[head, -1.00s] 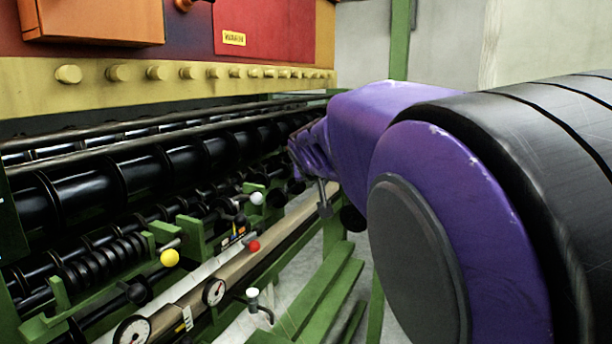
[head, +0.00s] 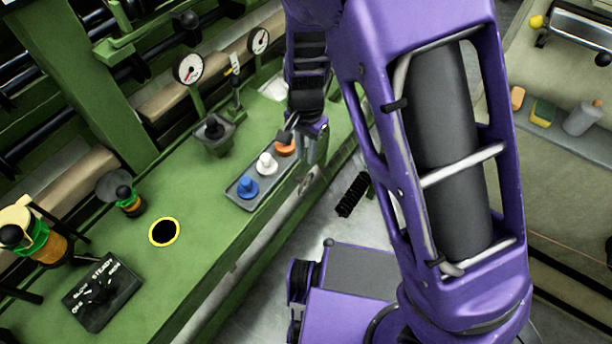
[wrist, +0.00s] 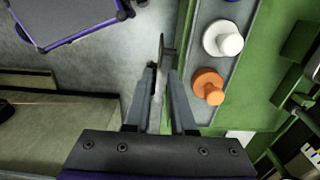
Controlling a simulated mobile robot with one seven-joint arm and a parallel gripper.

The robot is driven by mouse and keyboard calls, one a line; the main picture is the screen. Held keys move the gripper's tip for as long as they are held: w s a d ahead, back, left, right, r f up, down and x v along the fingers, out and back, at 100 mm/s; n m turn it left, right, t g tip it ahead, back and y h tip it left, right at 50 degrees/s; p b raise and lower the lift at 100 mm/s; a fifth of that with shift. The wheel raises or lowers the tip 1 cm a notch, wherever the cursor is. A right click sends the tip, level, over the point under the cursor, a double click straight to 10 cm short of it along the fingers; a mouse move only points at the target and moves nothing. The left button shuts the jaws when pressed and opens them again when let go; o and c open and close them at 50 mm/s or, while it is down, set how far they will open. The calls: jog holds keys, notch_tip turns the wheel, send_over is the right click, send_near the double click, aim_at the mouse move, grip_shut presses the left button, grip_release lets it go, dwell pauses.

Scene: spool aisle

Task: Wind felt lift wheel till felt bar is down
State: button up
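My gripper (head: 312,158) is beside the front edge of the green bench, partly hidden by my arm in the head view. In the wrist view its two fingers (wrist: 160,70) are apart, with floor showing between them. A thin dark disc (wrist: 165,50), seen nearly edge-on, stands at the bench front just beyond the fingertips. It looks like the felt lift wheel; I cannot tell whether a finger touches it. A tan bar (head: 183,97) runs along the machine behind the bench. I cannot tell whether it is the felt bar.
On the green bench (head: 200,215), a grey tray holds blue (head: 247,187), white (head: 266,163) and orange (head: 286,148) knobs close to my gripper. Two dials (head: 188,68) stand behind. A shelf (head: 560,125) with small items is at right. Open floor lies before the bench.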

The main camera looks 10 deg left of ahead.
aim_at(306, 177)
notch_tip(306, 177, down, 11)
jog(key=shift+b, duration=0.9)
grip_shut()
